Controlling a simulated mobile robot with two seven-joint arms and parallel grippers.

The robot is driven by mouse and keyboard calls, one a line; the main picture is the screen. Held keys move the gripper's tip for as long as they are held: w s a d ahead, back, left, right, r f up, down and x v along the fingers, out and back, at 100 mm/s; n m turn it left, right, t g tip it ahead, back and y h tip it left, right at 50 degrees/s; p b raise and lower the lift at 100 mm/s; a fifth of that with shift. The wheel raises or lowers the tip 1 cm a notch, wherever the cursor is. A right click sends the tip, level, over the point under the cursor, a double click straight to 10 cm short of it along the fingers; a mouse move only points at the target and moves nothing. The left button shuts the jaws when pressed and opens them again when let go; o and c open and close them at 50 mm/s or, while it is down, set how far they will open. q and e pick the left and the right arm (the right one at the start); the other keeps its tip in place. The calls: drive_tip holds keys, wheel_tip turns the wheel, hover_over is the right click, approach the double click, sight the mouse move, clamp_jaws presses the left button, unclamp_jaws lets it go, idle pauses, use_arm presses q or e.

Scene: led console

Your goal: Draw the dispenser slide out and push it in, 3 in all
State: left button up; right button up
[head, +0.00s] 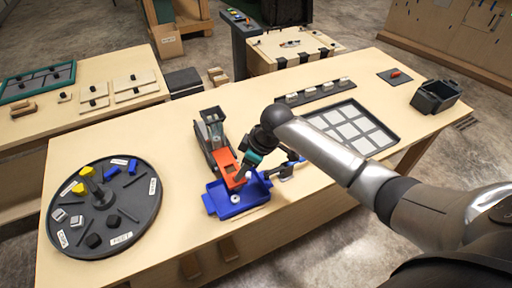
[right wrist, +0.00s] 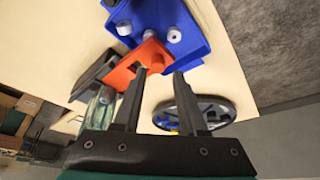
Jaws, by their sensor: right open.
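The dispenser (head: 213,132) stands mid-table, a dark body with an upright hopper. Its orange slide (head: 223,160) sticks out of the front toward the blue tray (head: 212,203); it also shows in the right wrist view (right wrist: 139,55). My right gripper (head: 242,176) is open at the slide's end. In the right wrist view its fingertips (right wrist: 157,74) are apart, on either side of the knob's line; contact cannot be told. My left gripper is not in view.
A round black tray (head: 140,222) with blue, yellow and grey pieces is at the left. A gridded tray (head: 352,128), a dark strip of blocks (head: 318,91) and a black bin (head: 436,97) are on the right.

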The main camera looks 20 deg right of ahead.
drive_tip(key=v, duration=1.1)
drive_tip(key=shift+s+d+r+p, duration=0.15)
drive_tip(key=shift+s+r+p, duration=0.1)
drive_tip(key=shift+p, duration=0.2)
drive_tip(key=shift+w, duration=0.1)
drive_tip(key=shift+c, duration=0.3)
